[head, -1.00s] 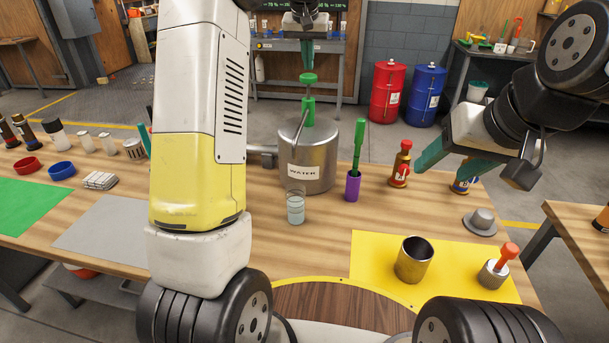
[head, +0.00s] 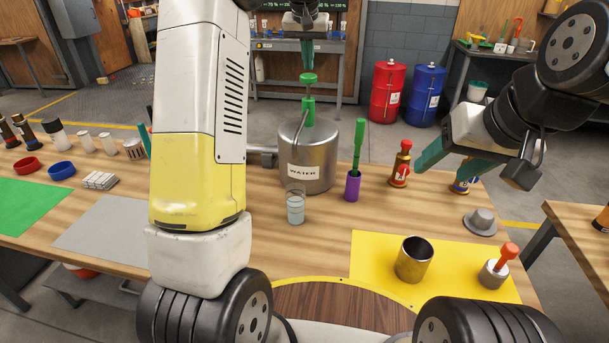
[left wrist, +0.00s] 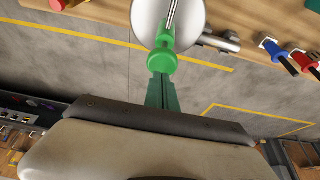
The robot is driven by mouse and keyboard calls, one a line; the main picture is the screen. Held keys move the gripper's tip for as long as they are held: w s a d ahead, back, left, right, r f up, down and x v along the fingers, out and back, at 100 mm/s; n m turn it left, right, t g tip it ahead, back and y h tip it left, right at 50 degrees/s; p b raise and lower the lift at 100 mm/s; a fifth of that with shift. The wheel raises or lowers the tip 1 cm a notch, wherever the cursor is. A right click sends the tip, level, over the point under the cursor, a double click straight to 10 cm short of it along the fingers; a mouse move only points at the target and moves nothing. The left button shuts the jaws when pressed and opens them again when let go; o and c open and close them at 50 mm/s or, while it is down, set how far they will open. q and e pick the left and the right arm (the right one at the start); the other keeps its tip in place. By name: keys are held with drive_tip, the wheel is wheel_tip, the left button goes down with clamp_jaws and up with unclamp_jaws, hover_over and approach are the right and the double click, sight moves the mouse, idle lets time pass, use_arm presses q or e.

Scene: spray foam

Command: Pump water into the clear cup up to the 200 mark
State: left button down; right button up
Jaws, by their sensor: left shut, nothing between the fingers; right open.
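The steel water pot (head: 318,165), labelled WATER, stands at the back middle of the table. Its green pump knob (head: 308,78) stands up above a green collar (head: 308,108), with a thin metal spout coming down at the front. The clear cup (head: 295,206) stands upright in front of the pot with water in it; its marks are too small to read. My left gripper (head: 306,50) is shut and empty, pointing down above the knob. The left wrist view shows its green fingers (left wrist: 163,92) close to the knob (left wrist: 162,60); I cannot tell if they touch. My right gripper (head: 443,170) is open over the table's right side.
A purple holder with a green-handled tool (head: 353,184) stands right of the cup. A metal cup (head: 413,260) and a red-handled item (head: 495,268) stand on the yellow mat (head: 370,255).

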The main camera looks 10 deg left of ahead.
sight(309, 75)
use_arm(q)
drive_tip(key=shift+f, duration=0.2)
idle(0.4)
drive_tip(key=shift+f, duration=1.4)
drive_tip(key=shift+r, duration=4.6)
drive_tip(key=shift+s, duration=0.1)
drive_tip(key=s+r, duration=0.3)
drive_tip(key=s, duration=0.7)
drive_tip(key=s+f, duration=0.4)
drive_tip(key=s, duration=0.6)
drive_tip(key=s+f+t+h, duration=0.1)
drive_tip(key=s+f, duration=0.4)
drive_tip(key=s, duration=0.5)
drive_tip(key=s+f+h, duration=0.1)
drive_tip(key=s+f, duration=0.3)
drive_tip(key=s, duration=0.6)
drive_tip(key=shift+d+f+m+t, duration=0.25)
drive_tip(key=shift+d+m+t, duration=0.05)
drive_tip(key=shift+d, duration=0.05)
